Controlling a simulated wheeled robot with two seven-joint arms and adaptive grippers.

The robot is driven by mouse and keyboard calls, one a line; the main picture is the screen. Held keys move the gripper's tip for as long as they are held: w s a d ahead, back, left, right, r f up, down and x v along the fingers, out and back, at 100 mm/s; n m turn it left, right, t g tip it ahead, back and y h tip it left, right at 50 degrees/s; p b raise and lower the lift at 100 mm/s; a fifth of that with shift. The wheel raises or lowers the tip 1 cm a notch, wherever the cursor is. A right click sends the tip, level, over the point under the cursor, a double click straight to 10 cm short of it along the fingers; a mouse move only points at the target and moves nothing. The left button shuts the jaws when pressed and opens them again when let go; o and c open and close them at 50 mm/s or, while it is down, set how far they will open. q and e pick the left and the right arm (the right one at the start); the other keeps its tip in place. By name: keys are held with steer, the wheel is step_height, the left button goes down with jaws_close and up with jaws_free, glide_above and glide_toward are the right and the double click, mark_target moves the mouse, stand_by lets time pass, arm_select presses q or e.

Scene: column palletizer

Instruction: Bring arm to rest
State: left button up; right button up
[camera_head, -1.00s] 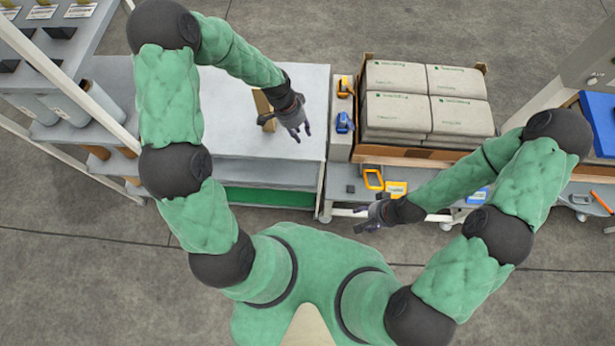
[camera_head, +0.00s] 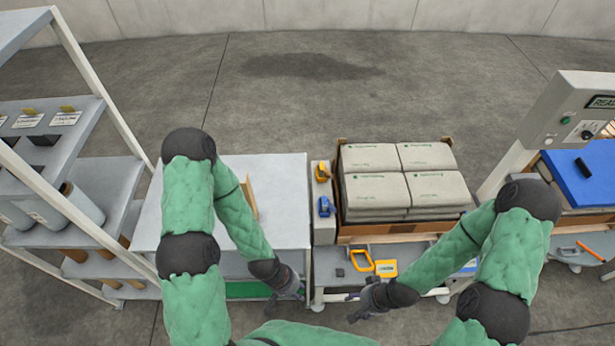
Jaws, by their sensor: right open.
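My left arm reaches in from the left, bent at the elbow, and its dark left gripper (camera_head: 290,288) hangs low in front of the grey table's front edge. Nothing shows in it, but its fingers are too small and bunched to tell how far apart they are. My right arm comes in from the right. Its right gripper (camera_head: 362,300) is open and empty, in front of the low grey cart. The two grippers are apart, with a short gap between them.
A grey table (camera_head: 285,190) bears an upright tan piece (camera_head: 249,197), partly behind my left arm. A carton (camera_head: 385,231) of stacked sacks (camera_head: 405,183) stands right of it. A yellow-handled tool (camera_head: 361,261) lies on the cart. Shelving stands left, a control post (camera_head: 570,110) right.

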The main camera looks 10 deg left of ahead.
step_height(320, 180, down, 22)
steer(key=b, duration=2.2)
steer(key=shift+f, duration=0.25)
